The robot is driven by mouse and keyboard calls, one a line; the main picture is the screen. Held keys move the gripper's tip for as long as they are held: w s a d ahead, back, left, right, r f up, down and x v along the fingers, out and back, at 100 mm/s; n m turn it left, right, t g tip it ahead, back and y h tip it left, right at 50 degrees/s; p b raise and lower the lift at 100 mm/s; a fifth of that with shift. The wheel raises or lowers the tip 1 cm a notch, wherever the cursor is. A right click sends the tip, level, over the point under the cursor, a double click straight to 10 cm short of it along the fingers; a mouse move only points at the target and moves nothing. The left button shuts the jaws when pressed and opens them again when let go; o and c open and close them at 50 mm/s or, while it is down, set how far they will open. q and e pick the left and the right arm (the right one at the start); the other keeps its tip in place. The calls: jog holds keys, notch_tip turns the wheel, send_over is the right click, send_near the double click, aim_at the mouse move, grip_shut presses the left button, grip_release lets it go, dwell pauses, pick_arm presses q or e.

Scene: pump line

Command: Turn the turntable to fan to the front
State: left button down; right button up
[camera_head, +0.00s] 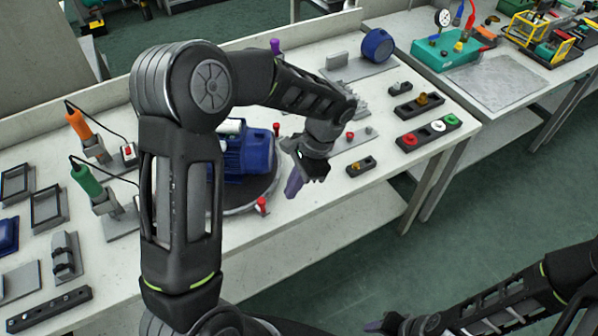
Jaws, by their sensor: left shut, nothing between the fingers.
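The turntable (275,190) is a round grey disc on the bench, with red posts at its rim, one at the front (262,205) and one at the back (277,128). A blue motor or pump (250,155) stands on it. My left arm hides its left part, so I cannot tell where its fan is.
Orange (78,124) and green (86,180) handled tools stand in holders at the left. A button box (430,130) and small fixtures lie right of the turntable. A second bench with a teal box (445,52) stands further right. Floor is open in front.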

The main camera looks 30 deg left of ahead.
aim_at(268, 210)
pick_arm(q)
jog(key=shift+x, duration=1)
jog(key=shift+s+a+r+p, duration=0.2)
jog(key=shift+s+a+p, duration=0.45)
jog(key=shift+s+a, duration=0.3)
jog(key=shift+s+a+f, duration=0.15)
jog(key=shift+s+a, duration=0.25)
jog(key=shift+s, duration=0.1)
jog(key=shift+s, duration=0.25)
